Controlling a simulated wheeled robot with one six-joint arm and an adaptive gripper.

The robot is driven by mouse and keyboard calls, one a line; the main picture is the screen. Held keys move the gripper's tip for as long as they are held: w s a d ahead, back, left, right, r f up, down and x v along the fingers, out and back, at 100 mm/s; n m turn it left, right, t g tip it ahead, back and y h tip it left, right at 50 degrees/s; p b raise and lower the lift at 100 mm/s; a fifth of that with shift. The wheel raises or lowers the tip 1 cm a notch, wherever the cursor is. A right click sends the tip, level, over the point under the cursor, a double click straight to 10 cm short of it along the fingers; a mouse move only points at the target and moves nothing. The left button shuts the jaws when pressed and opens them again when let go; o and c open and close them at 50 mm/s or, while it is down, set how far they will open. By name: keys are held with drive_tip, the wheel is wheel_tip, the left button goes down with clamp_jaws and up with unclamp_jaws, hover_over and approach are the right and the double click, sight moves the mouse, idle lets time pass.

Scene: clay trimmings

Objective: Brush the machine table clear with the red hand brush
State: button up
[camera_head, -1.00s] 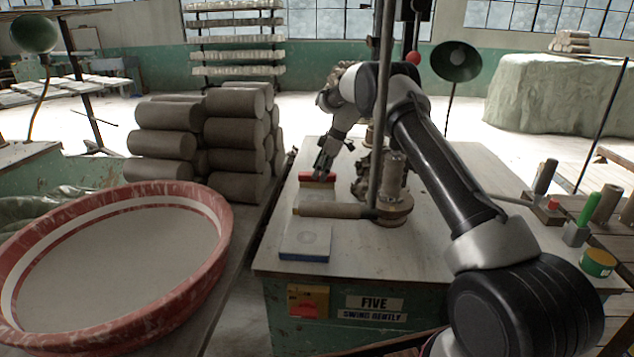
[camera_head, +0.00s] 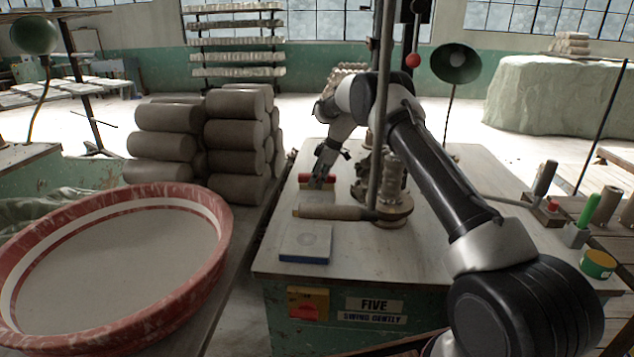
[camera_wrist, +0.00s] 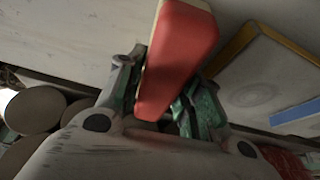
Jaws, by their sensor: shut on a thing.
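The red hand brush (camera_wrist: 178,55) is clamped between the fingers of my gripper (camera_wrist: 160,108) in the wrist view, with a pale strip along its far side. In the head view the red brush (camera_head: 304,178) is at the left part of the machine table (camera_head: 450,240), and my gripper (camera_head: 320,180) is shut on it from above. I cannot tell whether its bristles touch the table. A clay roll (camera_head: 335,212) lies on the table in front of the brush. I cannot make out small trimmings.
A blue-edged flat block (camera_head: 306,243) lies at the table's front left. A metal post (camera_head: 384,120) and a round machine base (camera_head: 394,213) stand right of the brush. A red-rimmed basin (camera_head: 215,270) and stacked clay rolls (camera_head: 165,146) are to the left.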

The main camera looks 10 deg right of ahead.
sight(320, 174)
drive_tip(key=shift+m, duration=0.4)
drive_tip(key=r, duration=0.6)
drive_tip(key=d+r, duration=0.1)
drive_tip(key=r, duration=0.2)
drive_tip(key=shift+r, duration=0.25)
drive_tip(key=s+d+m+t+h, duration=0.2)
drive_tip(key=d+m+h, duration=0.1)
drive_tip(key=d+m, duration=0.5)
drive_tip(key=s+d+m+t+h, duration=0.1)
drive_tip(key=s+d+m+h, duration=0.2)
drive_tip(key=d+m, duration=0.5)
drive_tip(key=shift+m, duration=0.9)
drive_tip(key=shift+w+a+f, duration=0.1)
drive_tip(key=shift+a+f, duration=0.25)
drive_tip(key=shift+f, duration=1.15)
drive_tip(key=shift+a+f, duration=0.4)
drive_tip(key=shift+f, duration=1.15)
drive_tip(key=shift+w+a+f, duration=0.1)
drive_tip(key=shift+a+f, duration=0.25)
drive_tip(key=shift+f, duration=1.15)
drive_tip(key=o, duration=0.5)
drive_tip(key=c, duration=0.4)
drive_tip(key=shift+o, duration=0.2)
drive_tip(key=shift+f, duration=0.25)
